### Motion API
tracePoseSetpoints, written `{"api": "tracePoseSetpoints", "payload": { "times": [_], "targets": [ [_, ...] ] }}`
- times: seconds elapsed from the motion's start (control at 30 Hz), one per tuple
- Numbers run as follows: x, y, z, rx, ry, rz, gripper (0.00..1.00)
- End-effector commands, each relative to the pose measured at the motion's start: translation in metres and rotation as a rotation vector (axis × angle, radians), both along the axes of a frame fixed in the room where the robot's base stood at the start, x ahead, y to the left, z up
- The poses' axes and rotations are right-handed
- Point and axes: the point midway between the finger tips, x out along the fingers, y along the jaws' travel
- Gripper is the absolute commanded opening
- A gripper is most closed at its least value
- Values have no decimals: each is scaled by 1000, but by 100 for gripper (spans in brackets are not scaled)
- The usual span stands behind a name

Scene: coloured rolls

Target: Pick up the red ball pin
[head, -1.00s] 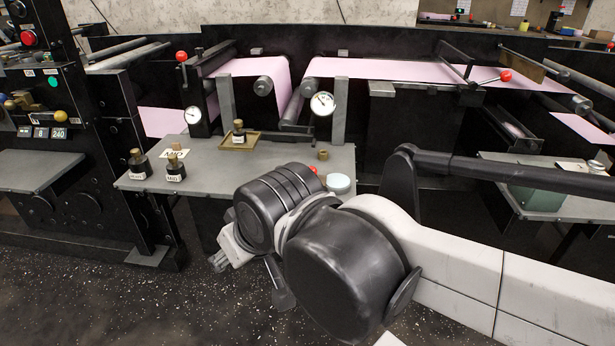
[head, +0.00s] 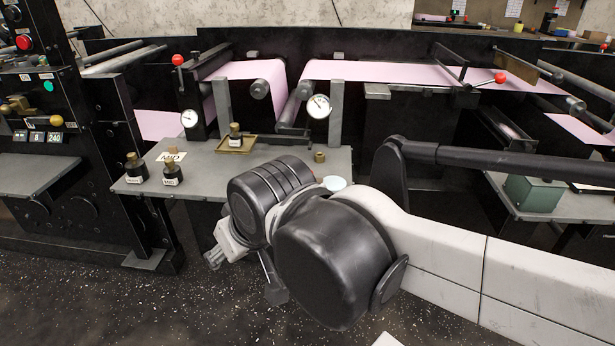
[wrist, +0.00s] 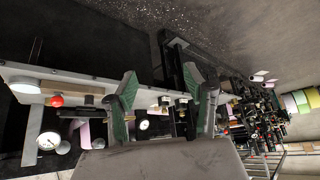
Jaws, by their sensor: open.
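The red ball (wrist: 57,101) of the pin shows in the wrist view at the left, beside a white round lid, at the grey table's edge. Its shaft cannot be made out. In the head view this ball is hidden behind my arm. My gripper (wrist: 160,75) is open and empty, its two green-padded fingers apart, with the ball well to the left of them. In the head view my gripper (head: 215,258) hangs low in front of the table (head: 208,165), small and partly hidden by my wrist.
Dark bottles (head: 136,168) stand at the table's left, and another bottle sits in a brass tray (head: 236,149). A white round lid (head: 335,183) and a brass piece (head: 319,157) are at the right. Red lever knobs (head: 178,60) top the machine behind. Open floor lies in front.

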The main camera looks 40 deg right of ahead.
Motion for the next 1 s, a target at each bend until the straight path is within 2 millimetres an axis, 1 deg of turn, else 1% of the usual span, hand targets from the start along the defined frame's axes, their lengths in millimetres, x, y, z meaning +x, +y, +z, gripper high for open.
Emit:
{"api": "tracePoseSetpoints", "payload": {
  "times": [0.03,0.2,0.37,0.5,0.57,0.73,0.87,1.0],
  "targets": [
    [7,-6,12,13,14,-35,47],
    [32,-33,42,82,80,-208,47],
    [57,-63,65,150,143,-385,47],
    [78,-92,80,206,194,-542,47],
    [86,-105,85,230,216,-610,47],
    [109,-146,96,294,272,-806,47],
    [123,-180,100,339,313,-957,47],
    [135,-218,101,387,356,-1123,47]
  ]
}}
